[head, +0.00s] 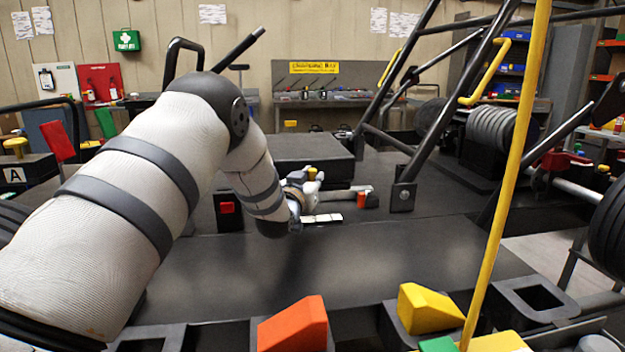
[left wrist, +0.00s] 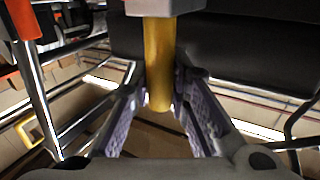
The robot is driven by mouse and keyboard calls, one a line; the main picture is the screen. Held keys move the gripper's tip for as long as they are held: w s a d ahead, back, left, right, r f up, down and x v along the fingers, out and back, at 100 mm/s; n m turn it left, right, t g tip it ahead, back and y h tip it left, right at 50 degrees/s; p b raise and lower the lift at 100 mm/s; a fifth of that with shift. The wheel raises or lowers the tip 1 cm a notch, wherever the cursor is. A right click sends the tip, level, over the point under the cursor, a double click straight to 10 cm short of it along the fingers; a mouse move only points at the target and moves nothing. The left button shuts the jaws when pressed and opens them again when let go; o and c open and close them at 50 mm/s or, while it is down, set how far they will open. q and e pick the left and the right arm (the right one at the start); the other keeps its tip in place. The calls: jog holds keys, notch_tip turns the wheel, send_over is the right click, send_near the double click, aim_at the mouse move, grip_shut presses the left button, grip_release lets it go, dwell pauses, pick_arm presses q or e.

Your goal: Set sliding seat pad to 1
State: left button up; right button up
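A black padded block (head: 313,150), which looks like the seat pad, lies on the dark platform beyond my left arm. In the left wrist view, a yellow cylindrical handle (left wrist: 159,50) runs down from a grey block (left wrist: 165,5). The fingers of the left gripper (left wrist: 163,92) close against both its sides. My right gripper is not in view.
A yellow pole (head: 510,160) and black frame tubes (head: 460,90) rise on the right. Orange (head: 293,327) and yellow (head: 428,308) wedge blocks stand at the front edge. The platform in front of the strip is clear.

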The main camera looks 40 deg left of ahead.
pick_arm(q)
jog(key=shift+w+d+f+b, duration=0.1)
jog(key=shift+w+d+b, duration=0.15)
jog(key=shift+w+d, duration=0.5)
jog(key=shift+w+d+b, duration=0.2)
jog(key=shift+w+d, duration=0.3)
jog(key=shift+w, duration=0.3)
grip_shut()
jog(key=shift+w+d, duration=0.15)
jog(key=shift+d, duration=0.05)
jog(key=o, duration=0.7)
grip_release()
jog(key=shift+o, duration=0.6)
jog(key=shift+w+d, duration=0.1)
jog(key=shift+w, duration=0.05)
jog(key=shift+s, duration=0.2)
jog(key=v, duration=1.1)
jog(key=shift+s, duration=0.35)
jog(key=shift+d, duration=0.15)
